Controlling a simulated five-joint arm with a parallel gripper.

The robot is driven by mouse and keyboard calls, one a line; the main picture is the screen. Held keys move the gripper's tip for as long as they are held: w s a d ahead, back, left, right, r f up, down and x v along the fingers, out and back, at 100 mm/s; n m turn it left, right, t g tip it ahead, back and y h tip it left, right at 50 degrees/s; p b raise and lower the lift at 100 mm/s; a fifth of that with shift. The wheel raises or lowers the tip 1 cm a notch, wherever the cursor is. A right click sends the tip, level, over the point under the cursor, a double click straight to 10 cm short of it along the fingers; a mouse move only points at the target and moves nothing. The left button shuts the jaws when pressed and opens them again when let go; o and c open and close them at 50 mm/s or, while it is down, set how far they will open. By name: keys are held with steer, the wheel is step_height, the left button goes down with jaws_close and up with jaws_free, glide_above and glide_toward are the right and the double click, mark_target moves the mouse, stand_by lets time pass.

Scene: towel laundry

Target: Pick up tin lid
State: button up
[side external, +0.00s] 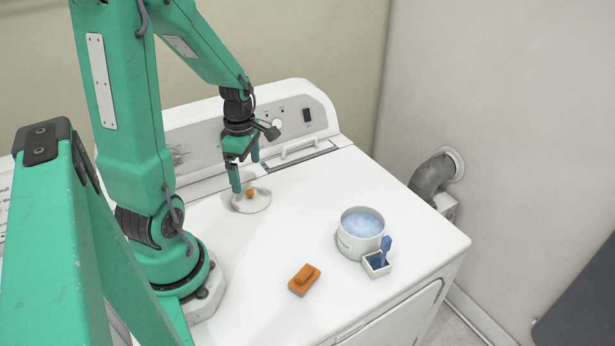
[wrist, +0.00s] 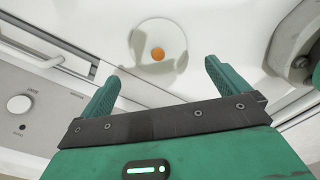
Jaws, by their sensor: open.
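The tin lid (side external: 252,203) is a pale round disc with an orange knob in its middle. It lies flat on the white machine top, below my gripper. In the wrist view the lid (wrist: 141,52) shows ahead of the fingers, with its knob (wrist: 158,54) between their lines. My gripper (side external: 246,175) points down over the lid, its green fingers apart and nothing between them. It also shows in the wrist view (wrist: 158,80). In the side view one finger overlaps the lid's left part; I cannot tell whether it touches.
A white tin (side external: 346,241) with bluish contents stands at the right. Beside it a small white box (side external: 377,268) holds a blue item (side external: 386,246). An orange block (side external: 304,280) lies near the front. A control panel (side external: 296,115) rises behind. The middle of the top is clear.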

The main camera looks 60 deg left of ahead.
mark_target(250, 191)
steer(key=shift+f, duration=0.1)
steer(key=shift+f, duration=1.2)
steer(key=shift+w+a+f, duration=0.1)
steer(key=shift+f, duration=2.5)
steer(key=c, duration=0.7)
